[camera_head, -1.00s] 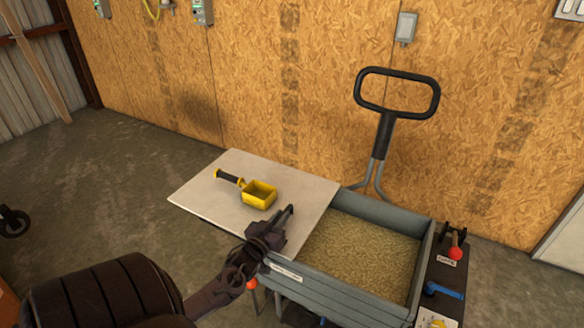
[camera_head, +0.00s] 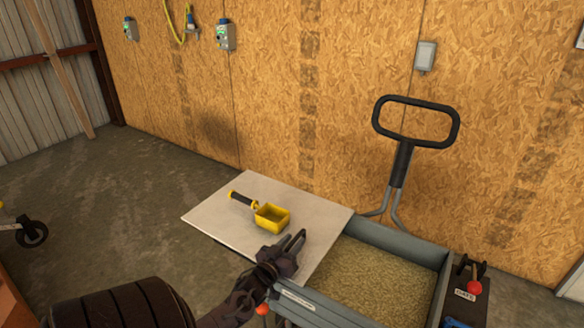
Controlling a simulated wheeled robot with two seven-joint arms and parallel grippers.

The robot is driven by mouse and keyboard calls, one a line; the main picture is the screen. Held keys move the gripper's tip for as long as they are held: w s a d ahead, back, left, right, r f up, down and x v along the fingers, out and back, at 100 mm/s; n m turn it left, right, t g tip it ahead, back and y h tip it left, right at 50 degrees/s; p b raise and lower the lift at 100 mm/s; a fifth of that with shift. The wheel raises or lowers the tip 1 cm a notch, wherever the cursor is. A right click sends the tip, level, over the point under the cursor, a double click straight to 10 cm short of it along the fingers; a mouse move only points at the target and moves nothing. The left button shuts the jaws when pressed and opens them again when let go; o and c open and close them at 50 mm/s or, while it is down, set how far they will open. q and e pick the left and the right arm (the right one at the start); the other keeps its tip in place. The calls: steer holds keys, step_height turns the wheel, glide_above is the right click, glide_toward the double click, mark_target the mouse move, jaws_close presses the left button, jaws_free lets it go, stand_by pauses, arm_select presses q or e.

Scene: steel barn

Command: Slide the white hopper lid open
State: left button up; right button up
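The white lid (camera_head: 228,222) is a flat pale panel that sticks out to the left of the grey hopper (camera_head: 400,244). The right part of the hopper is uncovered and shows grain (camera_head: 372,275) inside. My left gripper (camera_head: 292,242) is over the lid's front right part, close to its right edge. Its two dark fingers look apart, with nothing visible between them. Whether it touches the lid is unclear. A yellow scoop (camera_head: 271,216) with a black handle lies on the lid. My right gripper is not in view.
A black loop handle (camera_head: 415,120) rises behind the hopper. A red-knobbed lever (camera_head: 474,287) marked GATE is at its right. A wooden wall (camera_head: 280,100) stands behind. The concrete floor at left is clear, apart from a caster wheel (camera_head: 32,233) at the far left.

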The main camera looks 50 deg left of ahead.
arm_select(q)
steer(key=v, duration=0.7)
steer(key=shift+s+d, duration=0.1)
steer(key=shift+s, duration=0.2)
